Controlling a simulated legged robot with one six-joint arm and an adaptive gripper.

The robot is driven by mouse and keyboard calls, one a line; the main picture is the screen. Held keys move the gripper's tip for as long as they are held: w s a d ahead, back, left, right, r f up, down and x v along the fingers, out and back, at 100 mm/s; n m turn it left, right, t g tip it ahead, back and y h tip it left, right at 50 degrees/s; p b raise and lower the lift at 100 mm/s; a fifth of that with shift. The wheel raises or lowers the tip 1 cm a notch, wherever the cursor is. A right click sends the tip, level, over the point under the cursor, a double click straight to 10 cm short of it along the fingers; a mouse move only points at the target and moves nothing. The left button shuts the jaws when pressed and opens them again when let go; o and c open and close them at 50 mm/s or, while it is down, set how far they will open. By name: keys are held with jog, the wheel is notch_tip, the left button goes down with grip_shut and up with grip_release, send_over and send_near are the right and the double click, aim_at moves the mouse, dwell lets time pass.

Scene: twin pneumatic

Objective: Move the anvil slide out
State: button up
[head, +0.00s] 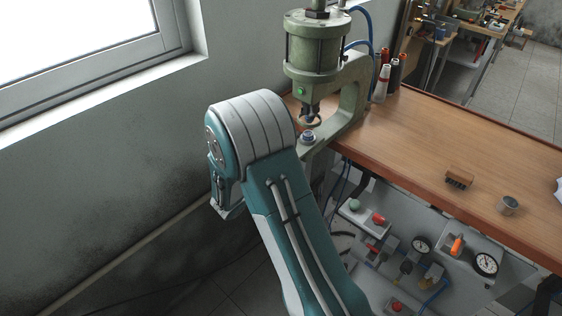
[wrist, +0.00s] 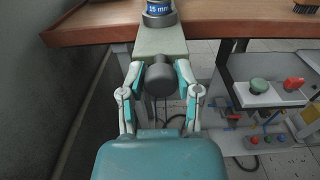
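The anvil slide (wrist: 160,42) is a pale bar sticking out past the bench's front edge in the wrist view. A round anvil marked "15 mm" (wrist: 159,12) sits on it. A dark round knob (wrist: 160,79) is at its near end. My gripper (wrist: 160,74) has one finger on each side of the knob, with a small gap showing, so it looks open around it. In the head view the anvil (head: 308,136) is below the tool of the green pneumatic press (head: 316,50). My arm hides the knob and gripper there.
The wooden bench (head: 430,135) holds spools (head: 384,80), a brush (head: 459,177) and a small metal cup (head: 508,205). Below it is a panel with a green button (wrist: 259,86), a red knob (wrist: 293,83) and gauges (head: 486,263). A wall (head: 120,180) stands to the left.

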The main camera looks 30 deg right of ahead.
grip_shut()
jog(key=v, duration=1.2)
jog(key=shift+a, duration=0.4)
jog(key=shift+r, duration=0.1)
jog(key=o, duration=0.9)
grip_release()
jog(key=v, duration=1.2)
jog(key=shift+a, duration=0.1)
